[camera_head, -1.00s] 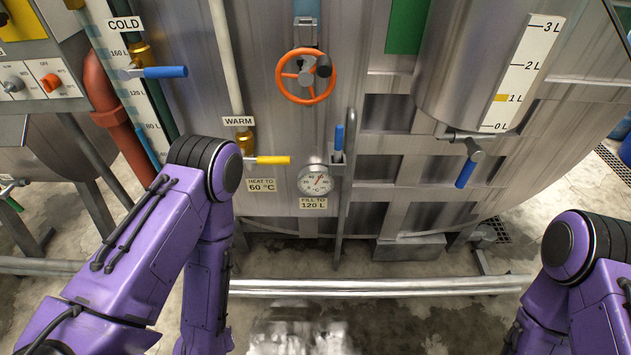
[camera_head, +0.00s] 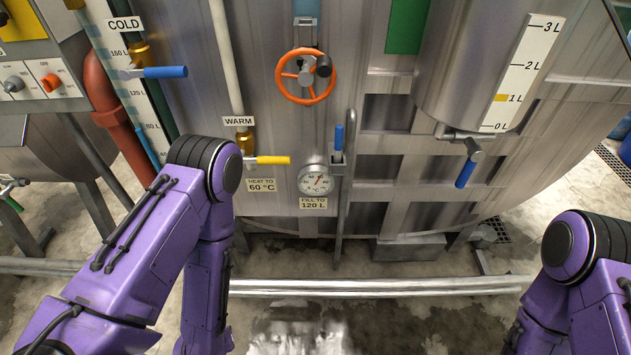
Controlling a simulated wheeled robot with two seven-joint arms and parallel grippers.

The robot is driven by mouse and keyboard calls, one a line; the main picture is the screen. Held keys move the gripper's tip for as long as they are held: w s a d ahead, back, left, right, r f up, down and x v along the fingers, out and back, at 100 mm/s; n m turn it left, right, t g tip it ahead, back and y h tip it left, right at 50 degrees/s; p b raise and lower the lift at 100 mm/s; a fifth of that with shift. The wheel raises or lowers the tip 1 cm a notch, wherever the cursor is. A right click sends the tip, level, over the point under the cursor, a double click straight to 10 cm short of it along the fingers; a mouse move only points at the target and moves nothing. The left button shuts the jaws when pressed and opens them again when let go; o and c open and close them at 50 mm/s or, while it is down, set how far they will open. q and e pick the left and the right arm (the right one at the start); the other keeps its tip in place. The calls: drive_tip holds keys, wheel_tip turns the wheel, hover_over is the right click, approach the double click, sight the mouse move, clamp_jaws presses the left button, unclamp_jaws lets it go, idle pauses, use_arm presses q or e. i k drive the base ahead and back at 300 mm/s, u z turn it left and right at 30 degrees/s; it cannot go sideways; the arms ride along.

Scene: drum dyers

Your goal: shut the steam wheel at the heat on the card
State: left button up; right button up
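The orange steam wheel (camera_head: 282,84) is on the front of the steel drum, below a blue-grey pipe, with a dark knob at its upper right. The card (camera_head: 261,185) reads "HEAT TO 60 °C". A round dial gauge (camera_head: 315,180) with a red needle pointing to the upper right sits below the wheel; its numbers are too small to read surely. A second card (camera_head: 313,203) under it reads "FILL TO 120 L". My purple arms come in at the lower left and lower right, away from the wheel. Neither gripper shows in the picture.
A yellow-handled WARM valve (camera_head: 272,160) and blue-handled COLD valve (camera_head: 165,72) stick out left of the wheel. A blue lever (camera_head: 338,138) stands by an upright pipe. A dosing tank (camera_head: 480,60) with a blue-handled tap (camera_head: 466,173) hangs at right. A horizontal rail (camera_head: 380,287) crosses low in front.

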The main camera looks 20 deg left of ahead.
sight(323, 65)
drive_tip(key=u, duration=2.2)
drive_tip(key=k, duration=1.1)
drive_tip(key=z, duration=1.6)
drive_tip(key=i, duration=0.5)
